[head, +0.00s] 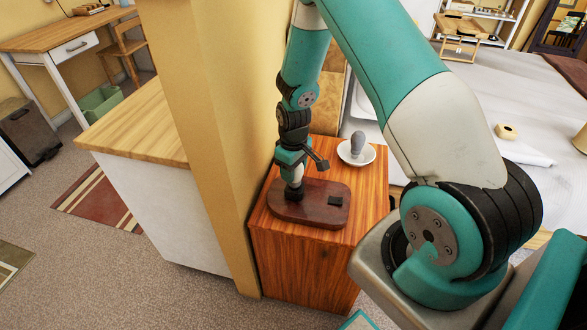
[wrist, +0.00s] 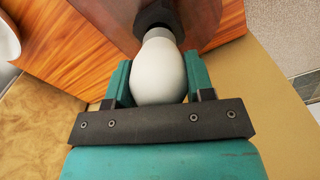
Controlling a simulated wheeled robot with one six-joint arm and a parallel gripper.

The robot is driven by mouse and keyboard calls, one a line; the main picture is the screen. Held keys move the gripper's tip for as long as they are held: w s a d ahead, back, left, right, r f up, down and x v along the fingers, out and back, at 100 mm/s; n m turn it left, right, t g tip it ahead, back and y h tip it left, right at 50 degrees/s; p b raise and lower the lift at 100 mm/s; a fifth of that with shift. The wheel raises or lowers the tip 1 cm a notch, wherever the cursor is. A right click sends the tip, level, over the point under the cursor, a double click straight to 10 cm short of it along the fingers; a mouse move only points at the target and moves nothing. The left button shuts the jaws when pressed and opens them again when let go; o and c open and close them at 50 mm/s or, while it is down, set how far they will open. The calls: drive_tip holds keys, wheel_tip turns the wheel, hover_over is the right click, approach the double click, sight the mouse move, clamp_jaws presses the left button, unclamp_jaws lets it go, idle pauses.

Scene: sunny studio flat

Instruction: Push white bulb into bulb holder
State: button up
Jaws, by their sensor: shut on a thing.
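My gripper (head: 292,168) points down over the wooden cabinet and is shut on the white bulb (head: 295,176). In the wrist view the bulb (wrist: 159,73) sits between my two teal fingers, its narrow neck toward the black socket of the bulb holder (wrist: 155,17). The neck end meets or lies right at the socket mouth; I cannot tell how deep it is. The bulb holder's dark red-brown base (head: 312,211) lies flat on the cabinet, with the socket (head: 293,193) at its left part, below the bulb.
A white saucer (head: 343,155) with a grey bulb (head: 357,144) on it stands behind the holder on the cabinet top (head: 366,190). A yellow wall end (head: 222,130) rises close on the left. A bed (head: 490,95) is at the right.

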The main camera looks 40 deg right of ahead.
drive_tip(key=shift+f+b, duration=0.3)
drive_tip(key=shift+f, duration=0.5)
idle(1.6)
drive_tip(key=shift+f, duration=0.15)
drive_tip(key=shift+c, duration=0.7)
drive_tip(key=o, duration=1.5)
drive_tip(key=shift+o, duration=0.2)
drive_tip(key=shift+r+p, duration=2.9)
drive_tip(key=shift+r, duration=0.75)
